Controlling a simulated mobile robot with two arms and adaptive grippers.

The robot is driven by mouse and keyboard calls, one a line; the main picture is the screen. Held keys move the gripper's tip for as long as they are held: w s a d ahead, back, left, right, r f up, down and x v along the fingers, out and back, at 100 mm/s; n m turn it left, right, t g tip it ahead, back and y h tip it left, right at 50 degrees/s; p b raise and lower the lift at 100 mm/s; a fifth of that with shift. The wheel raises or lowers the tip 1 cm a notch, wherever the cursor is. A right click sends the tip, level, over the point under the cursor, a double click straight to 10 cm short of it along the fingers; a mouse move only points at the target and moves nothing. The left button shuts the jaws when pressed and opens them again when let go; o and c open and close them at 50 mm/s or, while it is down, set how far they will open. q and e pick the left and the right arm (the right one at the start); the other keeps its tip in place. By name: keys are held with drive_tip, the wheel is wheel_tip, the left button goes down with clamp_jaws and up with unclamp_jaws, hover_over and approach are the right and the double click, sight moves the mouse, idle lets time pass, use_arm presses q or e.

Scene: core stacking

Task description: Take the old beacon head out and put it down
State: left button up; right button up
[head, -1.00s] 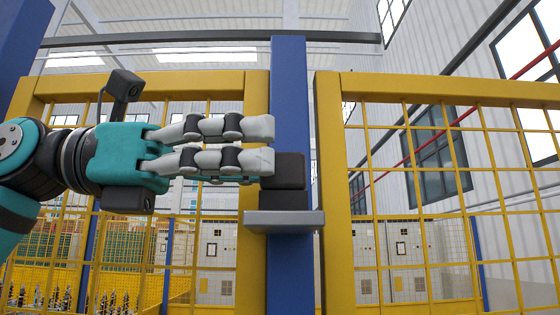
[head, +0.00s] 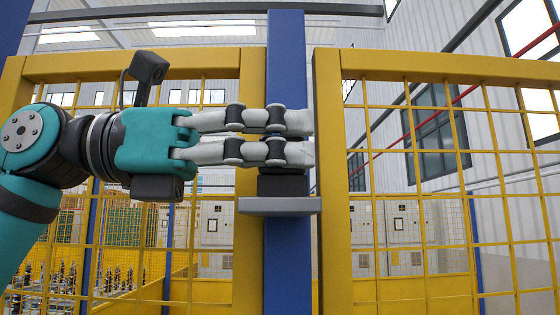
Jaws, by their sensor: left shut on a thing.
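The old beacon head (head: 284,171) is a dark block, mostly hidden behind the fingers of my left gripper (head: 298,138); only a strip below the lower finger shows. The left gripper comes in level from the left, shut on the head. The head sits directly above a dark base (head: 284,186), with no clear gap visible. The base stands on a grey shelf (head: 280,206) in front of a blue post (head: 286,60). My right gripper is not in view.
Yellow mesh fence panels stand on both sides of the post, the left one (head: 250,90) behind my arm and the right one (head: 332,200) beside the shelf. Behind the fence are light cabinets (head: 400,228). The space before the right panel is clear.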

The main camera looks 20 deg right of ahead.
use_arm(q)
drive_tip(key=shift+r, duration=0.1)
drive_tip(key=shift+r, duration=0.2)
drive_tip(key=shift+r+b, duration=0.4)
drive_tip(key=shift+r, duration=0.2)
wheel_tip(320, 180, up, 2)
drive_tip(key=s+a+r+b, duration=0.1)
drive_tip(key=s+a+b, duration=0.5)
drive_tip(key=s+a, duration=0.5)
drive_tip(key=shift+a+b, duration=0.3)
drive_tip(key=shift+b, duration=0.05)
